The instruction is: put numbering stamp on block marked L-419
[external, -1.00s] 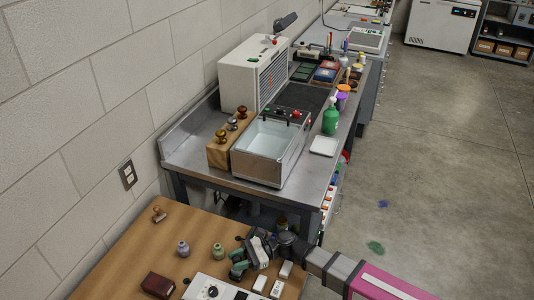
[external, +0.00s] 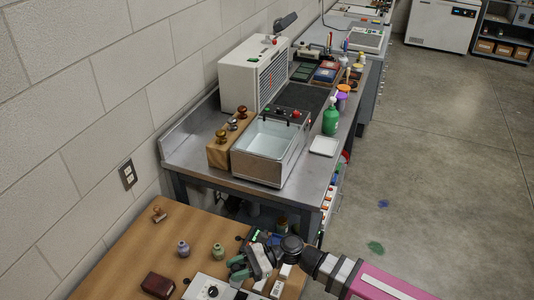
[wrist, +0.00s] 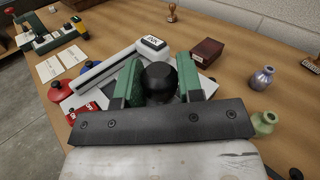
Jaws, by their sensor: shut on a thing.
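My gripper (external: 243,268) is low over the near wooden table in the external view. In the wrist view its two green fingers (wrist: 160,83) are closed on a round black knob (wrist: 160,76), which I take to be the top of the numbering stamp. The lower part of the held stamp is hidden. Small white blocks (external: 285,271) lie just right of my gripper in the external view. No marking L-419 can be read on any of them, so I cannot tell which is the marked block.
A white device (wrist: 105,72) lies beyond my fingers. A dark red box (wrist: 207,52), a purplish jar (wrist: 262,78) and a green jar (wrist: 264,122) stand to its right. A wooden-handled stamp (external: 158,214) stands at the table's back. Bare wood lies between it and the jars.

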